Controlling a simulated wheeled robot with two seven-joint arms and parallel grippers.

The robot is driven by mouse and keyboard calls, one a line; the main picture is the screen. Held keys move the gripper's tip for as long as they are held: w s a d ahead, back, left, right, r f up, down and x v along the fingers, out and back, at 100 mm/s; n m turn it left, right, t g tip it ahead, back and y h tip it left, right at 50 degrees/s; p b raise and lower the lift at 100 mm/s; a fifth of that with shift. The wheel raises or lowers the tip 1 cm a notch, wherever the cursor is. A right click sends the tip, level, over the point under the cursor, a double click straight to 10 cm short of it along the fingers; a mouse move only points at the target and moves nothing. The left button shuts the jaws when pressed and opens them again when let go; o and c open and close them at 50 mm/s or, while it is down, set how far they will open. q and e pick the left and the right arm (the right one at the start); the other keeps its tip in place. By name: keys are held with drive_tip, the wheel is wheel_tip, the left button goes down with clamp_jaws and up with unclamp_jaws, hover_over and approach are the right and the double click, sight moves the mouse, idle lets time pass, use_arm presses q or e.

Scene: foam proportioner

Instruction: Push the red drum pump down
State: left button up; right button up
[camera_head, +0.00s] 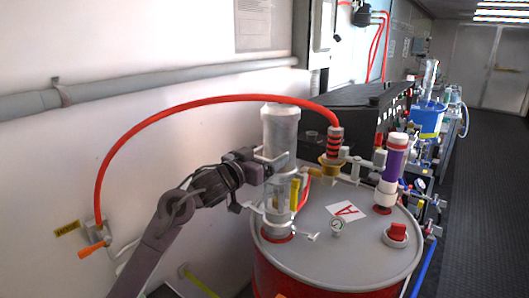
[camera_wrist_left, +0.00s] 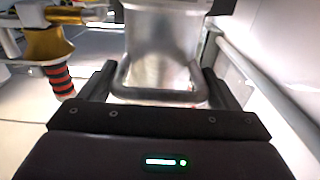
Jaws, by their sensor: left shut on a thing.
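The red drum (camera_head: 335,255), with a grey lid bearing a paper marked "A", stands in the lower right of the head view. Its pump (camera_head: 281,130) is a tall silver-grey cylinder standing upright at the lid's left side. My left gripper (camera_head: 262,166) comes in from the left at the pump's upper half. In the left wrist view the two black fingers stand wide on either side of a grey metal handle bar (camera_wrist_left: 160,97) in front of the pump body (camera_wrist_left: 160,45). The gripper is shut on this handle. My right gripper is not in view.
A red hose (camera_head: 200,101) arcs from a wall fitting to a striped connector (camera_head: 335,144) behind the pump. A purple-and-white cylinder (camera_head: 395,165) and a red cap (camera_head: 397,233) are on the drum's right. Black equipment stands behind; the wall closes the left side.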

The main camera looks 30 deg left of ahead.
use_arm(q)
drive_tip(key=shift+d+f, duration=0.15)
drive_tip(key=shift+f, duration=0.35)
drive_tip(key=o, duration=1.1)
drive_tip(key=shift+c, duration=0.2)
drive_tip(key=shift+r, duration=0.15)
drive_tip(key=s, duration=0.2)
drive_tip(key=s+b, duration=0.1)
drive_tip(key=s, duration=0.2)
drive_tip(key=s+b, duration=0.1)
drive_tip(key=s, duration=0.1)
drive_tip(key=shift+s+a, duration=0.35)
drive_tip(key=shift+s, duration=0.05)
